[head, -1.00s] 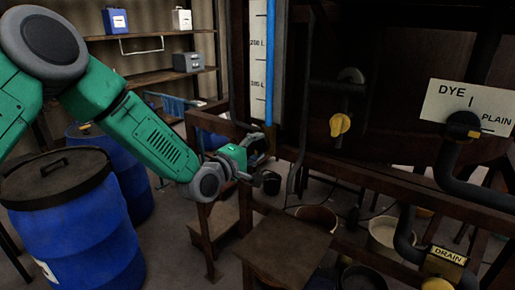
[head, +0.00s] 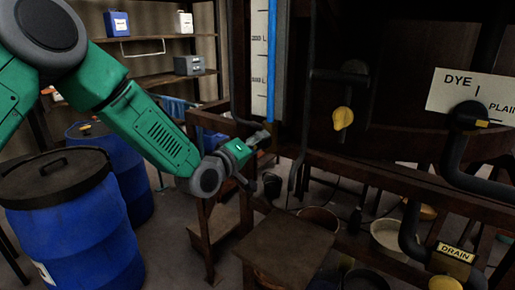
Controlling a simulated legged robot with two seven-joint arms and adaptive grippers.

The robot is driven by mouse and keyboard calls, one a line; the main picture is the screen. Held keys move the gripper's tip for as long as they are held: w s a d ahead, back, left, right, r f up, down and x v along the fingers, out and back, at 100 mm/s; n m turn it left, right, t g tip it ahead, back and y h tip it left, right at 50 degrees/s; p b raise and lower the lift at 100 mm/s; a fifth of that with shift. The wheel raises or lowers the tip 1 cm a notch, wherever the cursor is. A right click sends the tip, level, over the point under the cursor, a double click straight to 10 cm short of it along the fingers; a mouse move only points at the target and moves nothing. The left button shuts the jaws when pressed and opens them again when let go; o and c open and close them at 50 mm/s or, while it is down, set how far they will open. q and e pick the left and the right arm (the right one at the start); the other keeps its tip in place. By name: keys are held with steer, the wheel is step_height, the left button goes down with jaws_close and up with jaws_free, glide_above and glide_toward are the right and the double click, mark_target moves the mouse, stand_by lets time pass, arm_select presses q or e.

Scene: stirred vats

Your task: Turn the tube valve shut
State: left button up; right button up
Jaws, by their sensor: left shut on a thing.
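The blue-filled sight tube (head: 272,62) stands upright beside a white litre scale (head: 259,60) on the dark vat. My left gripper (head: 262,160) is at the foot of this tube, seen from behind and the side. It is shut on the tube valve, whose handle is mostly hidden by the fingers and dark shadow. I cannot tell how far the handle is turned. My right gripper is not in view.
A yellow-knobbed valve (head: 343,118), a DYE/PLAIN selector (head: 469,115) and a DRAIN valve (head: 447,262) are to the right. A wooden stool (head: 285,246) stands below the gripper. Blue drums (head: 75,235) stand left, beneath my arm.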

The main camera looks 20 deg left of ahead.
arm_select(q)
steer(key=m+b, duration=0.1)
steer(key=m, duration=0.2)
steer(key=f+m+b, duration=0.1)
steer(key=m, duration=0.2)
steer(key=shift+s+d+f+m, duration=0.15)
steer(key=shift+s+d+m, duration=0.05)
steer(key=shift+m, duration=0.1)
steer(key=m+b, duration=0.2)
steer(key=m, duration=0.3)
stand_by(0.4)
steer(key=o, duration=1)
steer(key=shift+o, duration=0.8)
steer(key=shift+w+r, duration=0.15)
steer(key=shift+r, duration=0.1)
steer(key=shift+a+r, duration=0.1)
steer(key=shift+s+a, duration=0.1)
steer(key=shift+s, duration=0.15)
steer(key=v, duration=1.1)
